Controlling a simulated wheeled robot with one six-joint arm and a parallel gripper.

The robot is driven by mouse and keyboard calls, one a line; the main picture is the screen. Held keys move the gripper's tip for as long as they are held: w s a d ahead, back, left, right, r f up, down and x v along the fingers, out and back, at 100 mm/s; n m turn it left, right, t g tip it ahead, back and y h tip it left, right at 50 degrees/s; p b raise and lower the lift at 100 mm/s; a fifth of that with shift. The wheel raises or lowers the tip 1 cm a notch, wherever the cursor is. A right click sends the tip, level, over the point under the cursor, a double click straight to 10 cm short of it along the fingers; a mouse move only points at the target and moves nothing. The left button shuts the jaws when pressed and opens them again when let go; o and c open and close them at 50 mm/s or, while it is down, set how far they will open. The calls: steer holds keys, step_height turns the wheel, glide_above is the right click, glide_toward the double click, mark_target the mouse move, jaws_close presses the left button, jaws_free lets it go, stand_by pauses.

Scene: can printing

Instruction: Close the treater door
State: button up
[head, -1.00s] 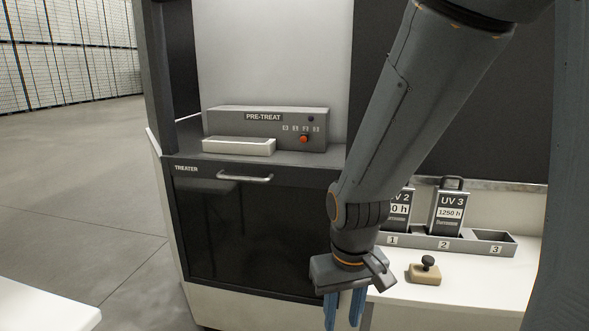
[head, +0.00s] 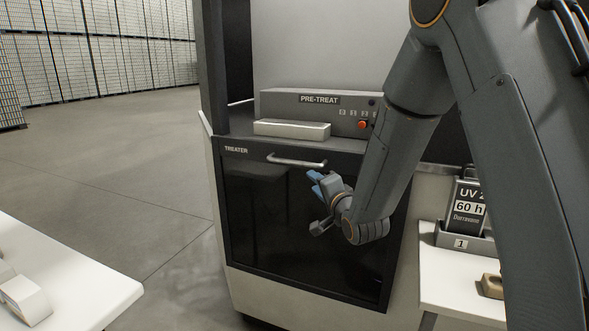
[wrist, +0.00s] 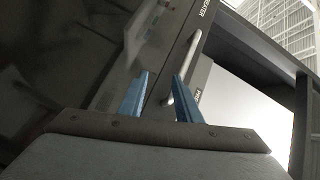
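The treater door (head: 285,220) is a dark glossy panel low on the front of the treater cabinet. It looks about flush with the cabinet front in the head view, with no clear gap visible. Its light bar handle (head: 296,161) runs along the top; it also shows in the wrist view (wrist: 186,66). My gripper (head: 316,181) is in front of the door, just below the handle's right end. In the wrist view my blue fingers (wrist: 163,78) are apart, and the handle's near end appears between or just beyond them. Contact cannot be told.
Above the door are the PRE-TREAT box (head: 319,107) and a white block (head: 291,129). A white bench (head: 455,290) with a UV lamp cartridge (head: 466,206) stands at right. A white table (head: 75,275) is at front left. Open floor lies between table and cabinet.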

mark_target(296, 164)
steer(key=w+a+r+y, duration=0.1)
steer(key=w+a, duration=0.1)
steer(key=w+a+r+t, duration=0.1)
steer(key=w+a, duration=0.1)
steer(key=w, duration=0.1)
steer(key=w+a+r+m+y+p, duration=0.1)
steer(key=w+a, duration=0.1)
steer(key=shift+w+a+r+t+y, duration=0.25)
steer(key=shift+w+t+y, duration=0.05)
steer(key=shift+w+t, duration=0.1)
steer(key=shift+c, duration=0.3)
jaws_close()
